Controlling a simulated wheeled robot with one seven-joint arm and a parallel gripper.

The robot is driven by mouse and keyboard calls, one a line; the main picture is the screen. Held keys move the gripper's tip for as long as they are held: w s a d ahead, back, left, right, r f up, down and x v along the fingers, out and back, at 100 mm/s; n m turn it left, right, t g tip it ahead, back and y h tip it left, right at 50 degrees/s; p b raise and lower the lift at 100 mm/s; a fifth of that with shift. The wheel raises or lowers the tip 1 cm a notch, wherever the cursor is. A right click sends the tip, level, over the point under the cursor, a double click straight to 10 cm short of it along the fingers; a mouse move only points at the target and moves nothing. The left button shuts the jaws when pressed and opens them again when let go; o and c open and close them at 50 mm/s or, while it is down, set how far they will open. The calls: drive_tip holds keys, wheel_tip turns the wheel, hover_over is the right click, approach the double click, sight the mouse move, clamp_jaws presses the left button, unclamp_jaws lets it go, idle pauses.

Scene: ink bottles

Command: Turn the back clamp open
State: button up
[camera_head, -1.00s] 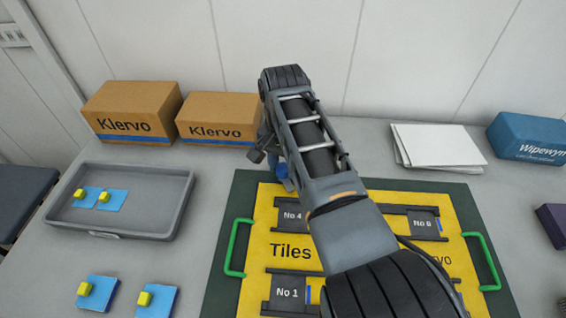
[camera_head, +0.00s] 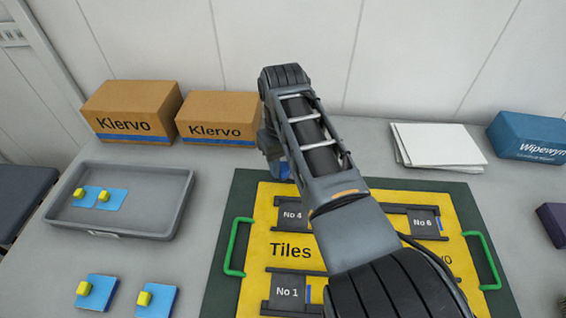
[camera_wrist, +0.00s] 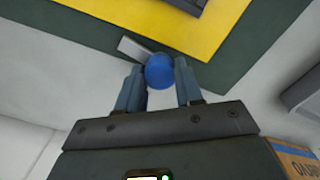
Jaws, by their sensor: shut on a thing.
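The back clamp shows in the wrist view as a round blue knob (camera_wrist: 159,71) with a short grey bar (camera_wrist: 133,48) beside it, at the edge of the dark green board. My gripper (camera_wrist: 160,80) has one finger on each side of the knob and is shut on it. In the head view a bit of blue (camera_head: 284,170) shows at the board's back edge, under my arm. My arm hides most of the clamp and the gripper there. The yellow panel (camera_head: 262,225) lies on the green board (camera_head: 228,285).
The panel bears dark plates marked No 4 (camera_head: 292,214), No 6 (camera_head: 423,222) and No 1 (camera_head: 287,292). Green handles (camera_head: 234,246) flank it. Two Klervo boxes (camera_head: 130,112) stand back left, a grey tray (camera_head: 180,215) left, white sheets (camera_head: 437,144) and a blue pack (camera_head: 530,137) back right.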

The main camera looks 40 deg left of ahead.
sight(283, 167)
drive_tip(key=shift+n, duration=1.1)
drive_tip(key=shift+r, duration=0.1)
drive_tip(key=o, duration=1)
drive_tip(key=shift+o, duration=0.2)
wheel_tip(283, 167, up, 8)
drive_tip(key=shift+f+b, duration=0.15)
drive_tip(key=shift+b, duration=0.25)
